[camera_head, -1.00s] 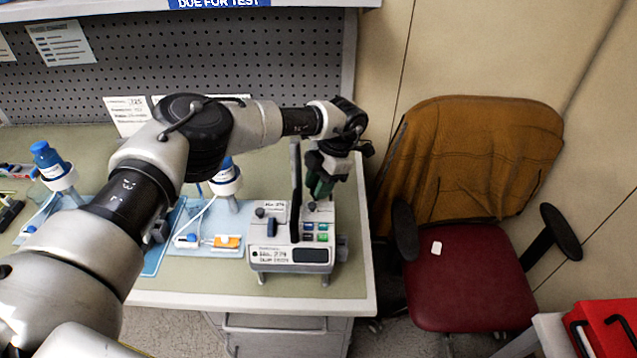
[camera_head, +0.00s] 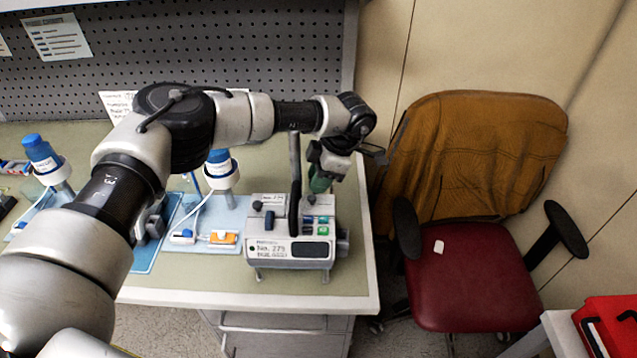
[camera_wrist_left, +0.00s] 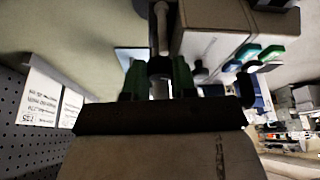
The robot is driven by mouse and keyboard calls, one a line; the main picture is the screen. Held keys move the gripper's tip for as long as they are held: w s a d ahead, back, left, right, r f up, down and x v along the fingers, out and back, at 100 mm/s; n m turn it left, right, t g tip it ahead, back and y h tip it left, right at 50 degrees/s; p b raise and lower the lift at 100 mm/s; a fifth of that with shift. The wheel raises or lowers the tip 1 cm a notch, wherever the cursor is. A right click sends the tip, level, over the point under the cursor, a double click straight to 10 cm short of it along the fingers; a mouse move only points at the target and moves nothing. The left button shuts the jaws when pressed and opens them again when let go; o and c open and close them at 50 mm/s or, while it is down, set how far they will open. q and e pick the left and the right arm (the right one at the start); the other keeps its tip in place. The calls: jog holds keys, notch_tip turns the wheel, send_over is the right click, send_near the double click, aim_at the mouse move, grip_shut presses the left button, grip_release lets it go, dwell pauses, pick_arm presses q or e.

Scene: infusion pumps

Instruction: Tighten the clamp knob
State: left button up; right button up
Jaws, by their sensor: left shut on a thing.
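The pump (camera_head: 291,250) is a pale grey box with a dark upright handle, a display and coloured buttons, standing near the table's right front corner. My left gripper (camera_head: 319,184) reaches down just behind the pump's right side, its green fingers partly hidden there. In the left wrist view, the gripper (camera_wrist_left: 158,80) is shut on a dark clamp knob (camera_wrist_left: 160,67) between its green fingers. A pale rod (camera_wrist_left: 160,28) extends beyond the knob, beside the pump body (camera_wrist_left: 213,28). The knob is hidden in the head view. My right gripper is out of view.
Blue-capped bottles (camera_head: 220,163) in stands and a blue mat (camera_head: 158,245) lie left of the pump. An orange-labelled device (camera_head: 222,238) sits beside it. A red chair (camera_head: 465,275) with a brown jacket stands right of the table. A pegboard (camera_head: 220,45) rises behind.

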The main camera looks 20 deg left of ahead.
pick_arm(q)
jog(key=m+t+b, duration=0.1)
jog(key=m+b, duration=0.1)
jog(key=m, duration=0.2)
jog(key=shift+s+t+b, duration=0.1)
jog(key=shift+t+b, duration=0.2)
jog(key=shift+t, duration=0.1)
jog(key=shift+m+t+b, duration=0.6)
jog(key=shift+m+b, duration=0.2)
jog(key=shift+m, duration=0.9)
jog(key=shift+s+r, duration=0.1)
jog(key=o, duration=0.7)
jog(key=shift+c, duration=0.2)
jog(key=b+v, duration=0.2)
jog(key=v, duration=0.9)
jog(key=shift+b, duration=0.3)
